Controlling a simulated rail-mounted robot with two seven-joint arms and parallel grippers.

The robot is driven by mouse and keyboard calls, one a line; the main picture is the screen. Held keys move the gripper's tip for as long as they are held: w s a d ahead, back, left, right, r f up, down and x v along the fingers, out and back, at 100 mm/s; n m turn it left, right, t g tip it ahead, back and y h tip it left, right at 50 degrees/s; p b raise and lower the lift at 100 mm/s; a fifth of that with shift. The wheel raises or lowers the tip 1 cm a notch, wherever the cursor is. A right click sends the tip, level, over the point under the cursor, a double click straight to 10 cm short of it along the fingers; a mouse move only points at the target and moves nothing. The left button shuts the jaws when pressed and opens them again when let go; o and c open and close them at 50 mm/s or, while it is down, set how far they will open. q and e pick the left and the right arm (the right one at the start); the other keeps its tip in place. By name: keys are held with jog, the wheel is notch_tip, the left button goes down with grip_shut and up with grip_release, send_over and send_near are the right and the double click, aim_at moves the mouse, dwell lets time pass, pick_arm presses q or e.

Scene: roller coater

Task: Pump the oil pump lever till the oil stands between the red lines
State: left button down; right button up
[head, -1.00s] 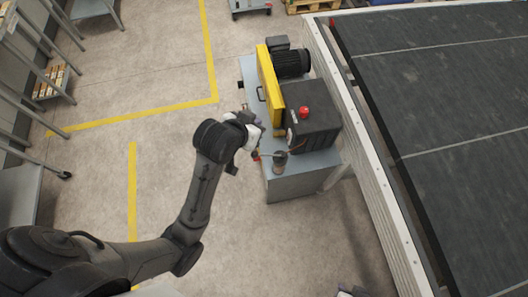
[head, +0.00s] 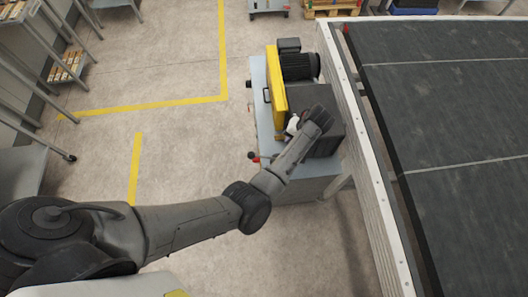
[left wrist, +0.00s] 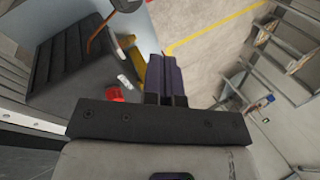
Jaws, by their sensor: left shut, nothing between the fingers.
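The oil pump's red lever knob (head: 254,156) shows at the front left edge of the grey-blue machine cabinet (head: 259,100) in the head view. The pump body beside it is hidden by my left arm. My left gripper (head: 292,126) is over the machine, beside the yellow guard, mostly covered by its own wrist. In the left wrist view its dark fingers (left wrist: 166,75) are shut with nothing between them, apart from the lever. No oil level or red lines can be made out in either view. My right gripper is not in view.
The yellow guard (head: 277,90), black motor (head: 299,66) and dark box (head: 328,138) crowd the cabinet top. A red button (left wrist: 116,95) and an orange tube (left wrist: 101,34) show in the left wrist view. The conveyor (head: 440,110) bounds the right; floor left is open.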

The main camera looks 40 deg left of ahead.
pick_arm(q)
jog(key=shift+s+a+f+n+g+y, duration=0.25)
jog(key=shift+s+n+g+y, duration=0.25)
jog(key=shift+s+n, duration=0.2)
jog(key=shift+s+a+f+n+g+y, duration=0.2)
jog(key=shift+s+n+g+y, duration=0.2)
jog(key=shift+s+n+g, duration=0.25)
jog(key=shift+w, duration=0.1)
jog(key=b, duration=0.5)
send_near(255, 155)
notch_tip(255, 155, down, 4)
jog(key=s+a, duration=0.1)
jog(key=shift+s+a+f, duration=0.35)
jog(key=shift+s+a, duration=0.2)
jog(key=shift+a, duration=0.25)
jog(key=shift+s+a+f+b, duration=0.35)
jog(key=shift+a+f+b, duration=0.1)
jog(key=shift+a, duration=0.1)
